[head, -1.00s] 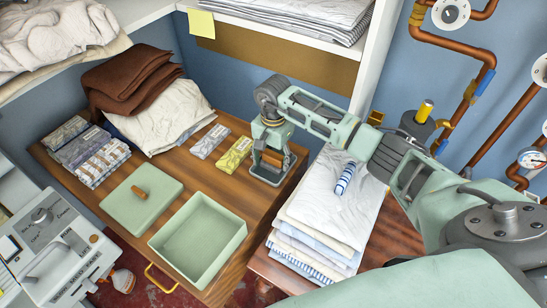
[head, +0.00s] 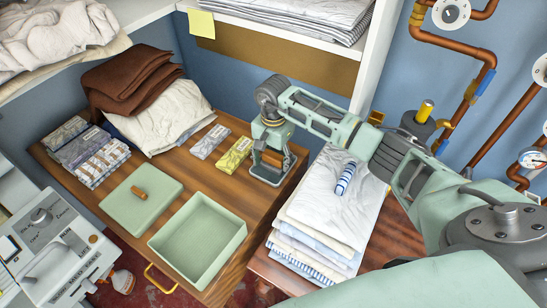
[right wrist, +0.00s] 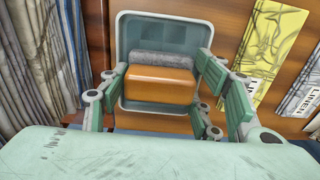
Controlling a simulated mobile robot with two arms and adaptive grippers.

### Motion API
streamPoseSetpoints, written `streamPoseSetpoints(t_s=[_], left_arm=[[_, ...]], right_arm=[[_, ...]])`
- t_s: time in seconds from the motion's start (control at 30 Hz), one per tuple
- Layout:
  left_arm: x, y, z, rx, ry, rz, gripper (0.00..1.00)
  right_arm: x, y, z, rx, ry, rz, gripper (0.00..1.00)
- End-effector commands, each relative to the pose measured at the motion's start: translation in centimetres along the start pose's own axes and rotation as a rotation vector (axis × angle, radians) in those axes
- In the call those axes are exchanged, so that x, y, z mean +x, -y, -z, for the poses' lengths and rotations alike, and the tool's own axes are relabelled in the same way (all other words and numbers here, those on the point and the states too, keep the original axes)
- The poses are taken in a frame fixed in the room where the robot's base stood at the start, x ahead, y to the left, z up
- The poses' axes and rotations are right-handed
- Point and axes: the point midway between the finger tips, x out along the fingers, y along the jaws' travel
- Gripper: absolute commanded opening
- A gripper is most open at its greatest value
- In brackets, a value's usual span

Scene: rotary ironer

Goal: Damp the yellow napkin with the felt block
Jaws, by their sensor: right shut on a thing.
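The felt block, a wooden body with a grey felt part (right wrist: 160,82), is between the fingers of my right gripper (right wrist: 166,92). That gripper (head: 270,158) is shut on the block, over a small grey-green tray (head: 262,178); the tray also shows behind the block in the right wrist view (right wrist: 133,32). I cannot tell whether the block touches the tray. The yellow napkin (head: 235,154) lies folded and patterned on the wooden top, just left of the gripper; in the right wrist view it (right wrist: 277,45) carries a LINEN label. My left gripper is not in view.
A grey napkin (head: 209,141) lies left of the yellow one. A green open box (head: 185,265) and its knobbed lid (head: 128,208) are at the front. A stack of folded linen (head: 325,215) stands right of the gripper. Brown cloths (head: 125,82) are at the back.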

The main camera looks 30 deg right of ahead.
Motion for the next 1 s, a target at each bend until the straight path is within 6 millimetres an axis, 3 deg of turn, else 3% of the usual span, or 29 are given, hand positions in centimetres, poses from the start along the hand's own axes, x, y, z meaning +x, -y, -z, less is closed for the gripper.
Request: streamPoseSetpoints(t_s=[1.0], left_arm=[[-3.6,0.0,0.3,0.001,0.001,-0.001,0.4]], right_arm=[[-7.0,0.0,0.0,0.0,0.001,-0.001,0.37]])
